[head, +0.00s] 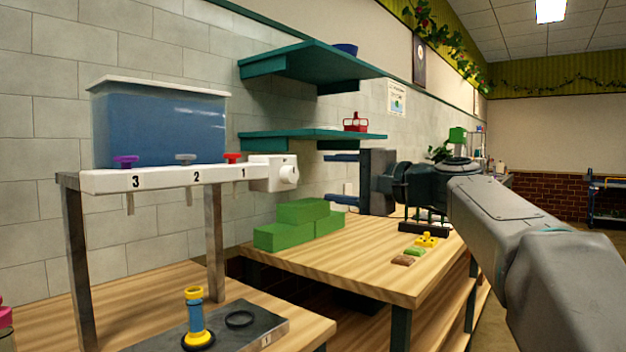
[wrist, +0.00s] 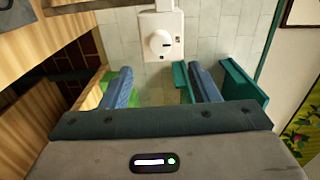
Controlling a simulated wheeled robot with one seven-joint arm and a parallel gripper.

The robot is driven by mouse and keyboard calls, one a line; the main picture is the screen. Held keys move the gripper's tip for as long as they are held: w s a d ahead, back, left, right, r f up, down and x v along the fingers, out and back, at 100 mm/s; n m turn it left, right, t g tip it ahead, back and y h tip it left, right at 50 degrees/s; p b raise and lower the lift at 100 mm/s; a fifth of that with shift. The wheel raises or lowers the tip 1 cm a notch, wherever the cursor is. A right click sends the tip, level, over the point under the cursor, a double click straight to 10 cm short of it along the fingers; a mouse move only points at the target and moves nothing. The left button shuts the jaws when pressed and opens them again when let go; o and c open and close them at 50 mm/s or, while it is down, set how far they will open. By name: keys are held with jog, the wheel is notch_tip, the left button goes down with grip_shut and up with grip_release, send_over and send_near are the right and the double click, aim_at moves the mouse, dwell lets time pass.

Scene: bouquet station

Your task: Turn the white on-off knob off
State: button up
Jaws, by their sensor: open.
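The white on-off knob (head: 289,174) is round and sits on the right face of a white box (head: 266,173) at the right end of the numbered white rail. In the wrist view the knob (wrist: 160,42) faces me, with small dark marks on and below it; I cannot read its setting. My gripper (head: 328,178) is open and empty, to the right of the knob with its fingers pointing at it. In the wrist view its two blue fingers (wrist: 162,86) are spread apart, and the knob lies beyond their tips, roughly in line with the gap. Nothing touches the knob.
A tank of blue liquid (head: 160,125) stands above the rail with purple, grey and red taps. Green blocks (head: 300,222) lie on the table below my gripper. Teal shelves (head: 310,134) are on the wall behind. The space between fingers and knob looks clear.

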jog(key=shift+v, duration=2.15)
jog(key=s+f+n+g+h+p, duration=0.2)
jog(key=s+f+g+h+p, duration=0.3)
jog(key=s+f+h+p, duration=0.5)
jog(key=s+d+f+n+g+h+p, duration=0.1)
jog(key=s+d+f+n+h+p, duration=0.1)
jog(key=s+p, duration=0.5)
jog(key=s+d+f+n+g+h+p, duration=0.2)
jog(key=s+d+f+n+p, duration=0.1)
jog(key=s+d+f+p, duration=0.2)
jog(key=s+f+p, duration=0.2)
jog(key=s, duration=0.1)
jog(key=shift+f, duration=0.3)
